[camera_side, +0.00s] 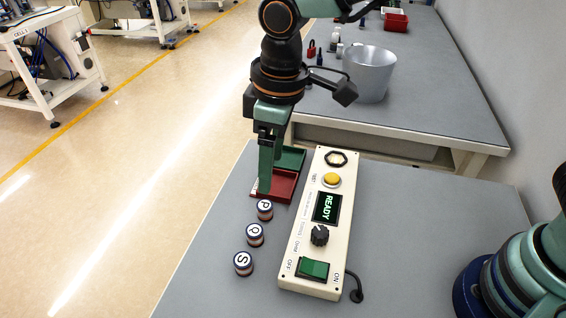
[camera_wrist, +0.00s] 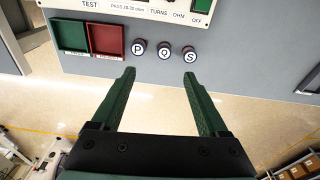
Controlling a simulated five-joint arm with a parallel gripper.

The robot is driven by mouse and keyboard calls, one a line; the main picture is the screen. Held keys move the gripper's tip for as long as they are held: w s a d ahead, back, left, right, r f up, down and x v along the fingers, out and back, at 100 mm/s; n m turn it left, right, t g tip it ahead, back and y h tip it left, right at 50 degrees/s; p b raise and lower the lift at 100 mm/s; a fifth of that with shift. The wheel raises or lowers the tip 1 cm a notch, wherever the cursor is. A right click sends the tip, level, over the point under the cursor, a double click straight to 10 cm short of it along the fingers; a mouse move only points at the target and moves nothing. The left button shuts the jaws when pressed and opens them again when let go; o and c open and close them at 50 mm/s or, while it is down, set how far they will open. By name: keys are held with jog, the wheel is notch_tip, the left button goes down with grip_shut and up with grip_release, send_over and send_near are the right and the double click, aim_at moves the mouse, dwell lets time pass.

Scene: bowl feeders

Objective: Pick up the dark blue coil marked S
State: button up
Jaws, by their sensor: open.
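The dark blue coil marked S (camera_side: 243,263) stands upright on the grey table at the near end of a row of three coils. It also shows in the wrist view (camera_wrist: 190,54) at the right end of the row. Coil Q (camera_side: 255,235) and coil P (camera_side: 265,210) stand beside it, apart from each other. My gripper (camera_side: 264,190) is above the table near coil P and the red tray. In the wrist view my gripper (camera_wrist: 159,75) is open and empty, its fingertips pointing toward the coils, with none between them.
A white control box (camera_side: 303,250) with a READY display stands right of the coils. A red tray (camera_side: 292,199) and a green tray (camera_side: 302,156) lie beyond coil P. A grey bucket (camera_side: 370,75) stands on a farther table. Bare table lies left of the coils.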

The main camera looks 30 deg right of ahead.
jog(key=s+a+f+n+g, duration=0.1)
jog(key=s+a+f+n, duration=0.15)
jog(key=a+f, duration=0.4)
send_over(243, 260)
jog(key=shift+h, duration=0.4)
jog(key=f, duration=0.4)
jog(key=shift+s+d+f, duration=0.1)
jog(key=shift+s+f, duration=0.1)
jog(key=shift+f, duration=0.1)
jog(key=shift+w+f, duration=0.15)
jog(key=shift+f, duration=1.4)
jog(key=shift+w+f, duration=0.1)
jog(key=shift+f, duration=1.45)
grip_shut()
